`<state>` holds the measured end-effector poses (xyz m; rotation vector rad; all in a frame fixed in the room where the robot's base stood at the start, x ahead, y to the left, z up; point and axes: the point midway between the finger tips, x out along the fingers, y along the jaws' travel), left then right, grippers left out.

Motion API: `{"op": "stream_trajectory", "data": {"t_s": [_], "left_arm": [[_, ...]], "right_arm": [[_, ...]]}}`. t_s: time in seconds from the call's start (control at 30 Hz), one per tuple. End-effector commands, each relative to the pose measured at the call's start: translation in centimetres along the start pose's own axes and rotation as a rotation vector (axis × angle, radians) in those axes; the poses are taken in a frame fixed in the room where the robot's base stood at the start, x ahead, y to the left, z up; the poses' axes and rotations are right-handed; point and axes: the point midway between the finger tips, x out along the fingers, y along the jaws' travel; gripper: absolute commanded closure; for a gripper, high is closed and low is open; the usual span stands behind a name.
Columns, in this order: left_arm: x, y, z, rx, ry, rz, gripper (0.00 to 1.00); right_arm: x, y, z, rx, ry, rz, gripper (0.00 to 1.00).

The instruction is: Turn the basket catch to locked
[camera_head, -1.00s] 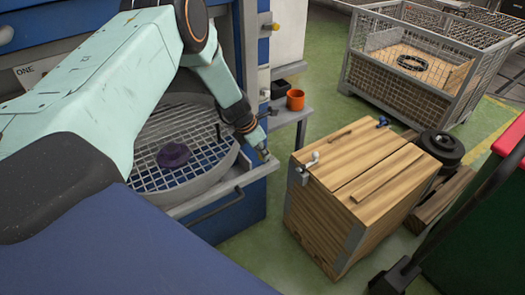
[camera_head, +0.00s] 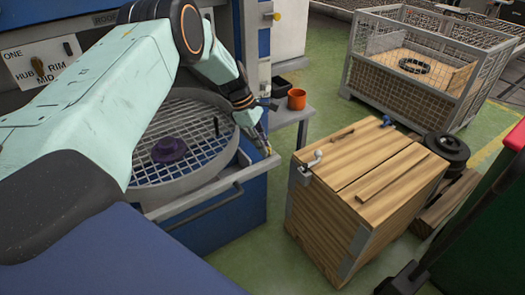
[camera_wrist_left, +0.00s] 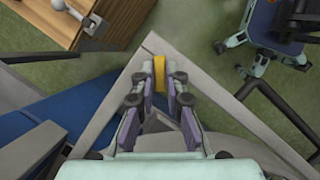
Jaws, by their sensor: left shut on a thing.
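The round mesh basket (camera_head: 212,165) sits in the blue machine's opening, with a grey rim and a wire grid floor. A purple hub-like part (camera_head: 168,149) lies on the grid. My left gripper (camera_head: 266,148) is at the right corner of the grey ledge in front of the basket. In the left wrist view its fingers (camera_wrist_left: 160,85) are shut on a small yellow piece (camera_wrist_left: 160,72), which looks like the catch. The fingers hide part of it, and I cannot read its position. My right gripper is not in view.
A wooden crate (camera_head: 330,225) with a metal latch (camera_head: 312,160) stands right of the machine. An orange cup (camera_head: 297,99) stands on a small side shelf (camera_head: 285,113). A wire cage bin (camera_head: 420,85) is behind. Green floor is clear between machine and crate.

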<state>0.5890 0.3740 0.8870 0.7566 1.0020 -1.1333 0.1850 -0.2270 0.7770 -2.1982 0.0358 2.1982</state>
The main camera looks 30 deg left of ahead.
Motion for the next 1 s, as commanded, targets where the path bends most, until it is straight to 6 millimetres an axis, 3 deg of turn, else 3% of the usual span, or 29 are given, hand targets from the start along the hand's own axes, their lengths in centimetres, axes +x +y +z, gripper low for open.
{"op": "stream_trajectory", "data": {"t_s": [0.03,0.5,1.0], "left_arm": [[0.3,0.3,-0.1,0.044,-0.001,-0.011,1.00],[0.3,0.5,0.0,0.424,0.000,-0.168,1.00],[0.1,0.5,0.2,0.619,-0.001,-0.253,1.00]], "right_arm": [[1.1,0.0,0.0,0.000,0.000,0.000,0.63],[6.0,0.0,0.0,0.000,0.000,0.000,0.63],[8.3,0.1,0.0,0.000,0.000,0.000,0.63]]}}
